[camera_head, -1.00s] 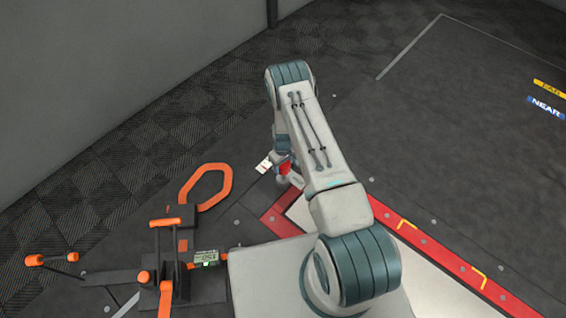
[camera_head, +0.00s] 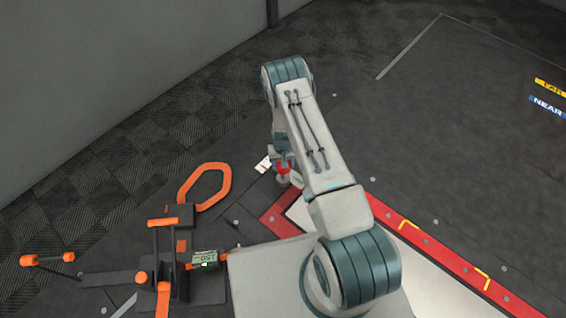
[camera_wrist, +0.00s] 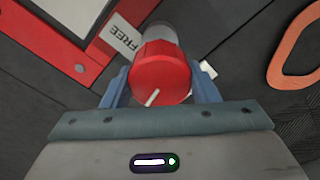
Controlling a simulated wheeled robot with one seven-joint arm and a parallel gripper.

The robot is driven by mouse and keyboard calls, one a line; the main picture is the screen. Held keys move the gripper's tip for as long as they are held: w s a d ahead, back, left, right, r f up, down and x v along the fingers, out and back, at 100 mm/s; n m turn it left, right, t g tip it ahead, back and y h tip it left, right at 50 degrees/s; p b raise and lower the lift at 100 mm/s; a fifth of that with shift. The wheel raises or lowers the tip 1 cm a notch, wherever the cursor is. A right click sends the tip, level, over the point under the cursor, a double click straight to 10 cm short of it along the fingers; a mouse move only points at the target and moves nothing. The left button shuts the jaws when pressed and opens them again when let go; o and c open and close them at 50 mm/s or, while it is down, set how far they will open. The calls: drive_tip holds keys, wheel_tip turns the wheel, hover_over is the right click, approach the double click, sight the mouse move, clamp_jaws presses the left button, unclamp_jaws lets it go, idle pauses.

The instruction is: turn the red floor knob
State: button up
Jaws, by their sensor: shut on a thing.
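The red floor knob (camera_wrist: 160,73) is a red ribbed cap with a white line on its face, on a grey round base (camera_wrist: 152,38). In the wrist view it sits between the two blue fingers of my gripper (camera_wrist: 162,88), which is shut on it. The white line points to the lower left in that view. In the head view the knob (camera_head: 283,168) is a small red patch below my wrist, partly hidden by my arm. A white label reading "FREE" (camera_wrist: 124,36) lies beside the knob, and part of another white label shows behind the right finger.
A red-edged floor plate (camera_head: 440,250) lies to the right of the knob. An orange hexagonal ring (camera_head: 224,187) and a black fixture with orange handles (camera_head: 166,262) and a small display (camera_head: 205,259) stand to the left. Open dark floor (camera_head: 450,130) lies at the right.

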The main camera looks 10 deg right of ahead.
drive_tip(key=m+b, duration=0.1)
drive_tip(key=m, duration=0.4)
drive_tip(key=shift+m, duration=0.3)
drive_tip(key=m, duration=0.5)
drive_tip(key=shift+s+m, duration=0.1)
drive_tip(key=shift+m, duration=0.3)
drive_tip(key=o, duration=1)
drive_tip(key=shift+r, duration=0.1)
wheel_tip(320, 180, up, 14)
drive_tip(key=p, duration=0.4)
drive_tip(key=shift+p, duration=0.3)
